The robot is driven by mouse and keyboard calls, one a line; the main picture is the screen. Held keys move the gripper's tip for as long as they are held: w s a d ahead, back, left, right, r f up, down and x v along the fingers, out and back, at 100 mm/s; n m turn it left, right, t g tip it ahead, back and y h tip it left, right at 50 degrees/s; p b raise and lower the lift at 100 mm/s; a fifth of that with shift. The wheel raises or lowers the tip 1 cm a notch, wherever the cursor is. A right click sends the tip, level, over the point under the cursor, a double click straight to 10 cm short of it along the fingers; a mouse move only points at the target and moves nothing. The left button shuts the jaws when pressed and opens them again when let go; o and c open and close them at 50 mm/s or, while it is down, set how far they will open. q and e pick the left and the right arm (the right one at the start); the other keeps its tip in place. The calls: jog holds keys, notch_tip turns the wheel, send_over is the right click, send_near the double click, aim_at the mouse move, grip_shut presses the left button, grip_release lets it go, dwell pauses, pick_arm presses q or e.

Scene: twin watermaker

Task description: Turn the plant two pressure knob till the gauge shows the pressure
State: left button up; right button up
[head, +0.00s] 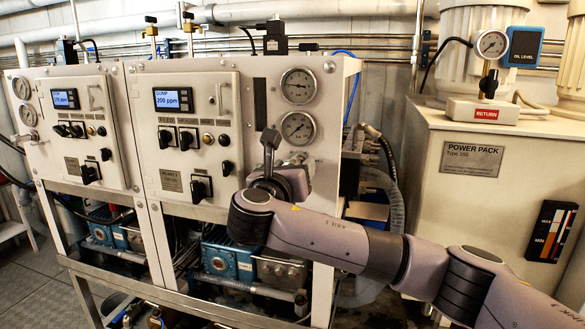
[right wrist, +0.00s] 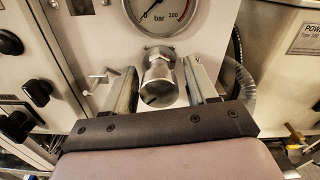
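The plant two pressure knob (right wrist: 160,82) is a silver cylinder with a slotted face, below a round gauge (right wrist: 160,10) marked in bar up to 100. The gauge's top is cut off in the right wrist view; its needle seems low, near 0. In the head view this gauge (head: 298,128) is the lower of two on the right panel; the knob is mostly hidden by my gripper. My right gripper (head: 279,152) is at the knob. In the right wrist view its fingers (right wrist: 163,88) stand either side of the knob, seemingly with narrow gaps. My left gripper is not in view.
The right panel (head: 235,90) has a display reading 200 ppm and several black knobs left of my gripper. A similar panel (head: 85,90) stands further left. A power pack (head: 470,200) stands on the right, behind my arm. Pipes and hoses run below the panels.

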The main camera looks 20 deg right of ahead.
jog(key=c, duration=0.8)
